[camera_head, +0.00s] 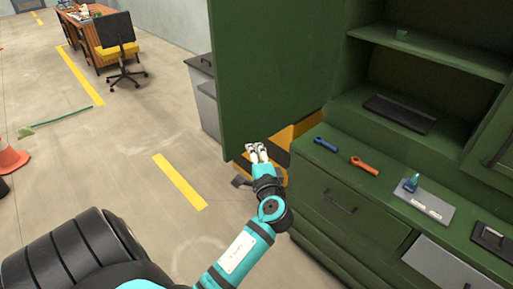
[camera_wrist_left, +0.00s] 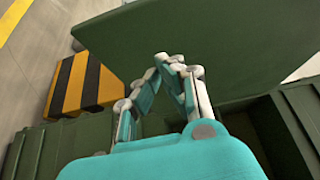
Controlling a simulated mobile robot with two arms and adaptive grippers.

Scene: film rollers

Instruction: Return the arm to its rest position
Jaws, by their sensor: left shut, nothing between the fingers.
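My left gripper (camera_head: 257,152) is at the end of my teal and black arm, in front of the green cabinet panel (camera_head: 266,70) in the head view. In the left wrist view its fingers (camera_wrist_left: 172,66) come together at the tips, shut with nothing between them. The gripper is left of the green cabinet's counter (camera_head: 334,166) and apart from the tools on it. My right gripper does not show in either view.
A blue tool (camera_head: 325,145), an orange tool (camera_head: 364,165) and a grey tray (camera_head: 421,205) lie on the counter. A yellow-and-black striped block (camera_wrist_left: 83,84) stands near the cabinet. A desk and chair (camera_head: 119,50) stand far left. Floor at left is largely clear.

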